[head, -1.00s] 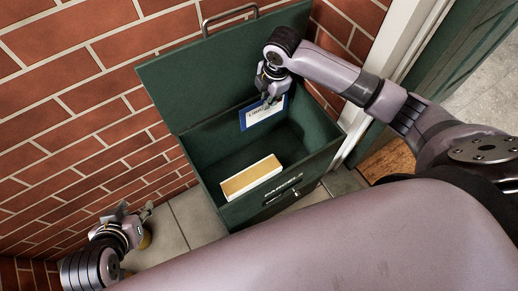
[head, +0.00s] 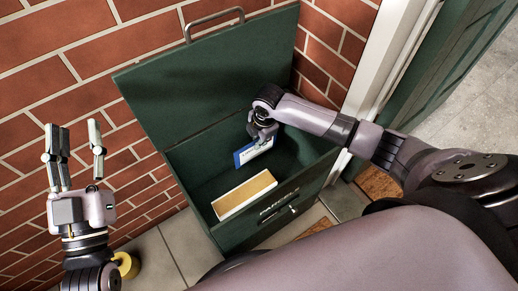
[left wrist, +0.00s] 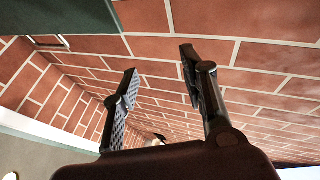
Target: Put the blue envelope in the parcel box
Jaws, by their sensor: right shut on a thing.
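The blue envelope (head: 254,151) has a white label and hangs from my right gripper (head: 262,137), which is shut on its upper edge. The envelope is tilted and is over the open top of the green parcel box (head: 186,182), seemingly within the opening; I cannot tell if it touches anything. The box lid (head: 215,75) stands open against the wall. My left gripper (head: 76,142) is open and empty, left of the box, fingers pointing up. Its fingers also show apart in the left wrist view (left wrist: 160,92), facing the brick wall.
A white and tan package (head: 245,195) lies inside the box near its front. A brick wall (head: 60,100) is behind and to the left. A white door frame (head: 375,75) and green door are at right. A yellow object (head: 127,265) is by my left wrist.

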